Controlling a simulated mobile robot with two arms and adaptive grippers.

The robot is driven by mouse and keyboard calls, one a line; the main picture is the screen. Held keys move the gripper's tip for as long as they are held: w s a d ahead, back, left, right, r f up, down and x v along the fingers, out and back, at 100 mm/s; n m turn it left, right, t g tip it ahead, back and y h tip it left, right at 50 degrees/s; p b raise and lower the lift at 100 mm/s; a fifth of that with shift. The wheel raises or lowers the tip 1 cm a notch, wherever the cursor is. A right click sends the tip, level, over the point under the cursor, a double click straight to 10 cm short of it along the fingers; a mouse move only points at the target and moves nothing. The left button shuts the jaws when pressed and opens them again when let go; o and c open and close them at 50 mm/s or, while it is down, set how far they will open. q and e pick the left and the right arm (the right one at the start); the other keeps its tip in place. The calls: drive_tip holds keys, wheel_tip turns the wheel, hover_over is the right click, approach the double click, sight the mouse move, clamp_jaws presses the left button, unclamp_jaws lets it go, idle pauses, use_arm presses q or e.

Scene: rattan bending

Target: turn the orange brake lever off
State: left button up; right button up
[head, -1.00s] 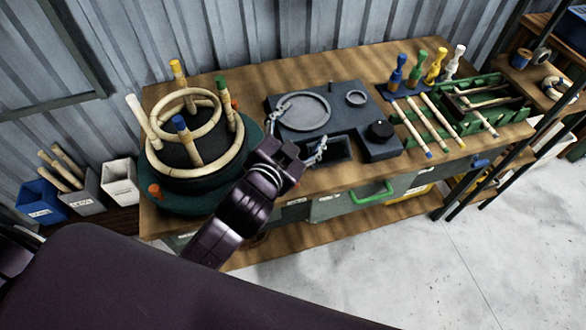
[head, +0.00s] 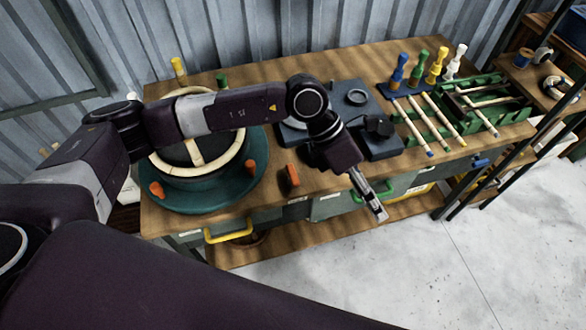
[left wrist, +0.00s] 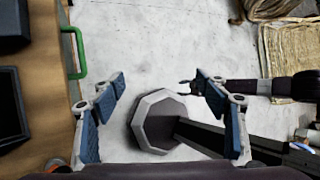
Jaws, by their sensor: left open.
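An orange block-like lever (head: 289,178) stands at the front of the wooden bench, right of the round teal base (head: 205,200). Two smaller orange pieces, left (head: 157,190) and right (head: 251,168), sit on that base; none is clearly labelled as the brake. My left gripper (head: 376,203) is open and empty, pointing down past the bench's front edge, right of and apart from the orange block. In the left wrist view its blue-padded fingers (left wrist: 163,100) are spread above the floor. My right gripper (left wrist: 190,88) shows small there; its jaws are unclear.
My left arm hides much of the rattan rings and the grey fixture. A yellow handle (head: 228,232) and a green handle (head: 375,190) stick out from the bench front. Rattan sticks (head: 440,115) and coloured pegs (head: 437,64) are at the right.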

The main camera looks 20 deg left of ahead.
use_arm(q)
drive_tip(key=w+a+f+y, duration=0.2)
drive_tip(key=w+a+y, duration=0.1)
drive_tip(key=a, duration=0.4)
drive_tip(key=t+y, duration=0.2)
drive_tip(key=y, duration=0.2)
hover_over(293, 173)
drive_tip(key=shift+a+f, duration=0.1)
wheel_tip(293, 173, down, 7)
drive_tip(key=shift+r+p, duration=0.1)
drive_tip(key=shift+p, duration=1.05)
drive_tip(key=shift+f, duration=0.4)
drive_tip(key=c, duration=1.2)
